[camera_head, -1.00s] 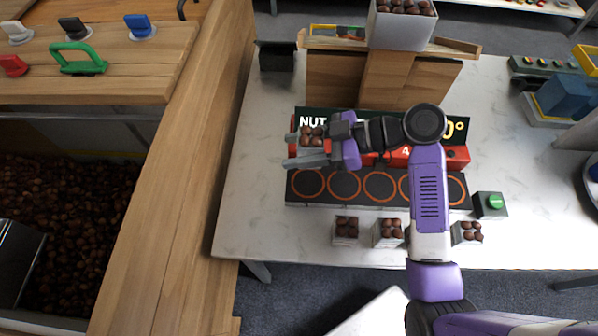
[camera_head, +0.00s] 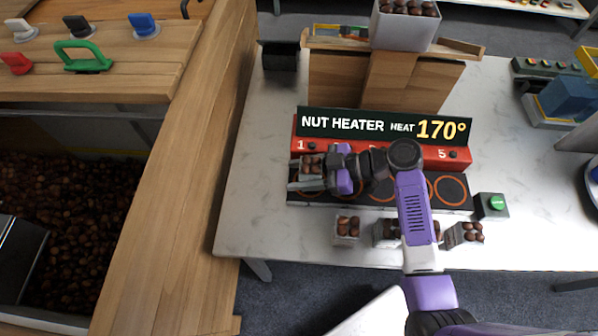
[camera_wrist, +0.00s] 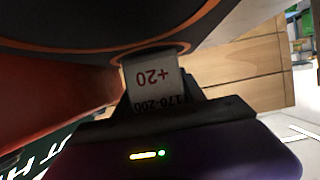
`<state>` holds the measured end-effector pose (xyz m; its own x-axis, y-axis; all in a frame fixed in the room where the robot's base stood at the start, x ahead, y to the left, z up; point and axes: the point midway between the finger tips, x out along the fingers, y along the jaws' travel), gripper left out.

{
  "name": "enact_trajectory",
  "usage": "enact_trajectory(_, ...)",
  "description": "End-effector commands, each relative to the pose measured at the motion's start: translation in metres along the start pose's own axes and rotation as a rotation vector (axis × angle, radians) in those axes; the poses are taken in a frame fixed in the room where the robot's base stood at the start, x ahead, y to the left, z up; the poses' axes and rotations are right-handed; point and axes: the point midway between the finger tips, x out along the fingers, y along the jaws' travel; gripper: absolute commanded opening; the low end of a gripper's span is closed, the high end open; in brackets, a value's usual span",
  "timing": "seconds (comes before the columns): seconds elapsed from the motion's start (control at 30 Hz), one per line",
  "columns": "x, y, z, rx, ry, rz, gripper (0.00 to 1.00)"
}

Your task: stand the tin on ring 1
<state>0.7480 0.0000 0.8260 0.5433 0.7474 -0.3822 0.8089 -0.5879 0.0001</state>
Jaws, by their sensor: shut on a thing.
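My gripper (camera_head: 310,178) is shut on a small tin (camera_head: 311,170) filled with brown chestnuts. The tin is upright at the left end of the nut heater's dark plate (camera_head: 470,205), below the number 1. Ring 1 is hidden under the tin and gripper in the head view. In the wrist view, the tin (camera_wrist: 155,82) shows printed "+20" and "170-200", upside down, between the fingers. Its base is at an orange ring (camera_wrist: 115,51) on the dark plate. I cannot tell whether the base touches it.
The nut heater's sign (camera_head: 385,126) reads 170°. Several chestnut-filled tins, including a left one (camera_head: 346,240) and a right one (camera_head: 455,236), stand in front of the plate. A green button box (camera_head: 490,207) is at right. A wooden stand (camera_head: 385,80) rises behind.

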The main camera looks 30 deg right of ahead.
Motion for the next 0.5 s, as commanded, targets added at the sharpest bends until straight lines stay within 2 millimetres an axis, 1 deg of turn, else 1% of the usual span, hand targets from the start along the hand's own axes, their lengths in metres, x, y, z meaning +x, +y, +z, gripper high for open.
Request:
enact_trajectory(0.17, 0.0017, -0.0001, 0.0036, -0.001, 0.0, 0.0, 0.02)
enact_trajectory(0.2, 0.001, -0.0001, 0.0022, 0.0, 0.0, 0.0, 0.55)
enact_trajectory(0.27, 0.0009, -0.0001, 0.002, 0.0, 0.0, 0.0, 0.67)
enact_trajectory(0.3, 0.0009, -0.0001, 0.002, 0.0, 0.0, 0.0, 0.69)
enact_trajectory(0.5, 0.0009, -0.0001, 0.002, 0.0, 0.0, 0.0, 0.69)
